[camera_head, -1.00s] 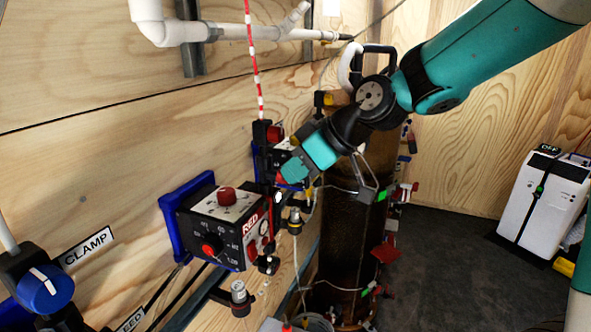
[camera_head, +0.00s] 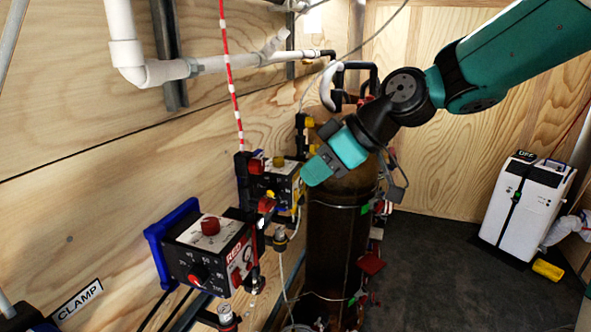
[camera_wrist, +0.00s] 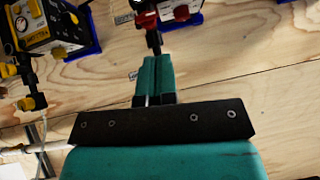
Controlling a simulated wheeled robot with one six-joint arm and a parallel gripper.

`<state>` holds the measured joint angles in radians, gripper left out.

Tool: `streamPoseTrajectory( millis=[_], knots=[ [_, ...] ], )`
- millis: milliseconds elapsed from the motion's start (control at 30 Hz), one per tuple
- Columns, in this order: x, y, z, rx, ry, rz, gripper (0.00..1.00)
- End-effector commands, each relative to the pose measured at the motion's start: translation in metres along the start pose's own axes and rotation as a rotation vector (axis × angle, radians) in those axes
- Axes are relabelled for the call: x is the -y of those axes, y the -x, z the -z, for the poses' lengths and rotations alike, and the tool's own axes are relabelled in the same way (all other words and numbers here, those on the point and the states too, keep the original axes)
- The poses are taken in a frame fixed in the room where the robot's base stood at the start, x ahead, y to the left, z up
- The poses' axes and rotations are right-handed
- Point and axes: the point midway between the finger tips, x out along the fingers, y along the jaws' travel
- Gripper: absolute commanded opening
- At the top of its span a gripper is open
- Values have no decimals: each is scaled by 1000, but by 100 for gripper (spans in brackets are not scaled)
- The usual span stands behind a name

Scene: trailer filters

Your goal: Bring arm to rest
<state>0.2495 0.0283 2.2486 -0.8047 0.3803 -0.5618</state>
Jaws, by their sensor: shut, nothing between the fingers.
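My arm comes in from the upper right in the head view. My gripper (camera_head: 318,171) is teal and points down and left, in front of the tall brown cylinder (camera_head: 336,225). In the wrist view its teal fingers (camera_wrist: 157,75) lie side by side with no object between them. The fingertips appear near the yellow-labelled control box (camera_head: 275,180) in the head view, but I cannot tell the gap. A red-labelled control box (camera_head: 208,250) is to the lower left, apart from the gripper.
White pipe (camera_head: 165,72) runs along the wooden wall, with a red-and-white cord (camera_head: 232,90) hanging before it. A white machine (camera_head: 527,205) stands on the dark floor at right. Free floor (camera_head: 440,260) lies between it and the cylinder.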

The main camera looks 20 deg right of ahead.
Motion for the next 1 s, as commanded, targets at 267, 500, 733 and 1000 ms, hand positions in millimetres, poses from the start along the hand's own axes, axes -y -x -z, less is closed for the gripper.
streamPoseTrajectory(
  millis=[267,500,733,1000],
  knots=[
    [35,-5,-6,68,-25,43,0],
    [144,-2,-65,373,-181,98,0],
    [180,11,-105,524,-266,66,0],
    [181,11,-106,529,-273,64,0]
  ],
)
